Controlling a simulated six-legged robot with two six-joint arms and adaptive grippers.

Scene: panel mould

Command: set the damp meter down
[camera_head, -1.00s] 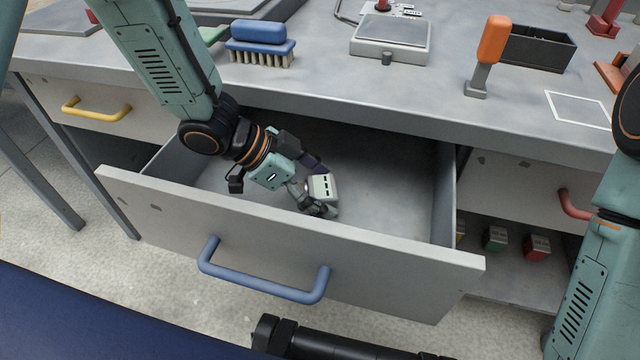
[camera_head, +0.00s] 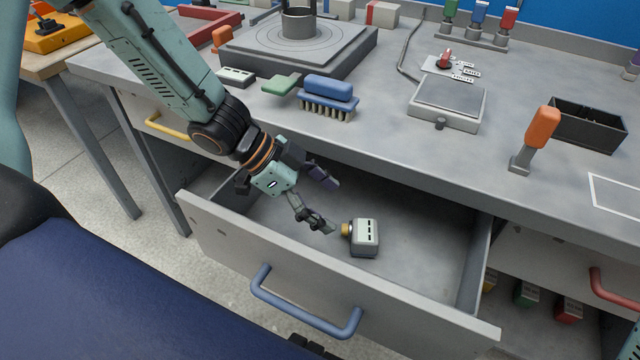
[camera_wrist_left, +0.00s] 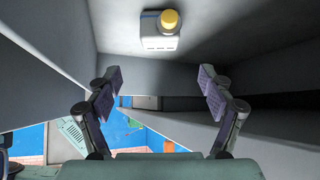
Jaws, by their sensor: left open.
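The damp meter (camera_head: 364,238) is a small pale grey box with dark slots on its top face and a yellow round end. It rests on the floor of the open drawer (camera_head: 420,215). My left gripper (camera_head: 332,205) is open and empty inside the drawer, to the left of the meter and apart from it. In the left wrist view the meter (camera_wrist_left: 160,30) shows beyond the spread fingers (camera_wrist_left: 160,85), with clear space between. My right gripper is not in view.
The drawer's front panel with its blue handle (camera_head: 305,308) stands nearest me. The worktop above holds a blue brush (camera_head: 328,95), a scale (camera_head: 447,102), an orange-handled tool (camera_head: 541,130) and a dark open box (camera_head: 588,125). Bare drawer floor lies right of the meter.

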